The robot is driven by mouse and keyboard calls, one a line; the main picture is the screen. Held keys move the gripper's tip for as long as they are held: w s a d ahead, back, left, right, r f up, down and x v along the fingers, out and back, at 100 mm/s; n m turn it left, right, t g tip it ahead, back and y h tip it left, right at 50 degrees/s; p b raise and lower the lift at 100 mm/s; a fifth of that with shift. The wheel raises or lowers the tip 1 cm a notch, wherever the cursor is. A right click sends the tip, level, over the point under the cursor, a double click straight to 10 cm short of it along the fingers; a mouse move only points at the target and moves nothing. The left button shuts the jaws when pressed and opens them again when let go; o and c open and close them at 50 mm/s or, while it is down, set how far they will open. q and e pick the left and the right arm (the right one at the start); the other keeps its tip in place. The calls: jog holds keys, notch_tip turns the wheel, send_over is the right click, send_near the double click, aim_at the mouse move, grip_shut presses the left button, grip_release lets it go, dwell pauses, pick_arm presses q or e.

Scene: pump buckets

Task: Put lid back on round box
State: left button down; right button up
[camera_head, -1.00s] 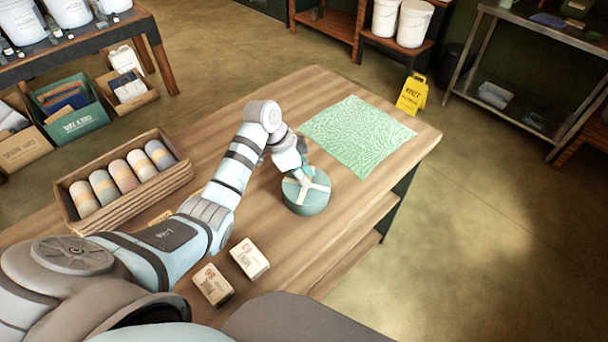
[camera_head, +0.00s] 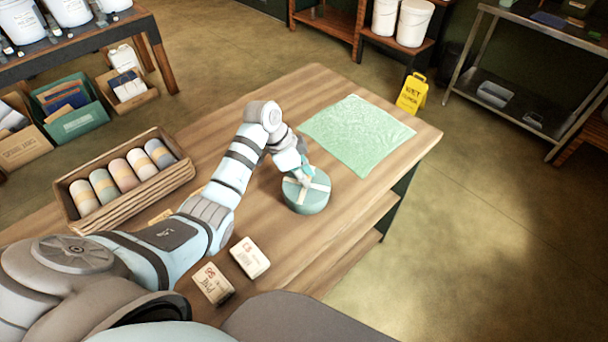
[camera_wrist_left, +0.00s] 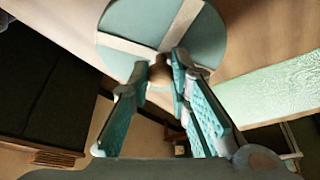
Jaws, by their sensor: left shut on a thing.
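The round box (camera_head: 308,207) is teal and stands on the wooden table. Its teal lid (camera_head: 320,187) with a cream cross band lies over the box top; I cannot tell whether it is fully seated. In the left wrist view the lid (camera_wrist_left: 137,22) is at the top, with a small brown knob (camera_wrist_left: 160,73) at the crossing of the bands. My left gripper (camera_head: 305,176) is above the lid, shut on its knob. Its two teal fingers (camera_wrist_left: 162,70) flank the knob in the wrist view. My right gripper is not in view.
A green patterned cloth (camera_head: 358,135) lies behind the box. A wooden crate (camera_head: 128,196) of several rolls stands at the left. Two small cartons (camera_head: 250,258) lie near the front. The table's right edge is close to the box; bare wood lies in front of it.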

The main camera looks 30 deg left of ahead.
pick_arm(q)
jog(key=c, duration=1.4)
grip_release()
jog(key=shift+o, duration=0.3)
jog(key=o, duration=0.4)
jog(key=shift+r, duration=3.5)
